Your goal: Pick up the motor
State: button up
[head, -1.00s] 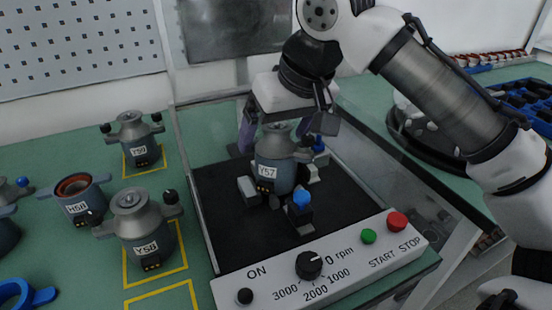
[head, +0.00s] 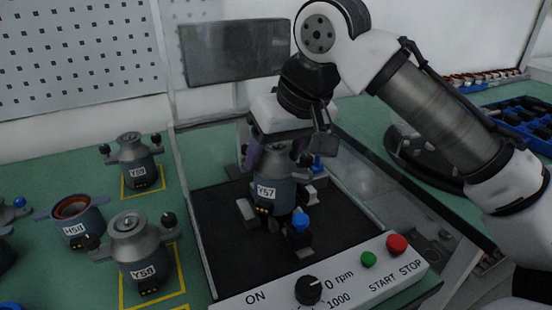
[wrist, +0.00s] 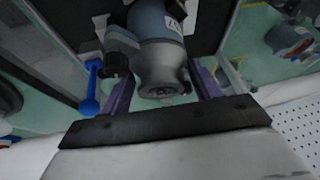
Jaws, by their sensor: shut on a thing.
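The motor labelled Y57 (head: 270,192) is a blue-grey housing with a grey top. It stands upright on the black bed of the test station (head: 225,205). My gripper (head: 272,160) comes down from above and is shut on the motor's upper part. In the wrist view the motor (wrist: 158,55) sits between the two purple fingers of my gripper (wrist: 162,92). In the head view my gripper hides part of the motor's top. Whether the motor's base touches the bed is hard to tell.
A blue-knobbed clamp (head: 299,225) stands close in front of the motor. The control panel (head: 345,278) edges the station's front. Motors Y58 (head: 140,252) and Y59 (head: 134,158), and housing H58 (head: 78,220), stand on the left. Clear side walls flank the station.

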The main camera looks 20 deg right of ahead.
notch_tip(320, 180, up, 7)
jog(key=shift+f+p, duration=0.1)
jog(key=shift+p, duration=0.55)
jog(key=s+d, duration=0.4)
jog(key=s, duration=0.4)
jog(key=s+d, duration=0.3)
jog(key=s, duration=0.5)
jog(key=n+y+p, duration=0.3)
jog(key=n+p, duration=0.7)
jog(key=p, duration=0.3)
send_near(270, 150)
jog(key=shift+g, duration=0.4)
jog(key=w+a+f, duration=0.1)
jog(key=f, duration=0.1)
jog(key=w+a+f, duration=0.1)
jog(key=shift+w+a+f, duration=0.35)
jog(key=shift+f, duration=0.05)
jog(key=shift+w+a+f, duration=0.15)
jog(key=shift+a+f, duration=0.05)
jog(key=shift+f, duration=0.1)
jog(key=shift+f+b, duration=0.95)
jog(key=shift+f, duration=0.2)
jog(key=shift+f+b, duration=0.7)
jog(key=shift+f, duration=0.45)
jog(key=shift+f, duration=0.15)
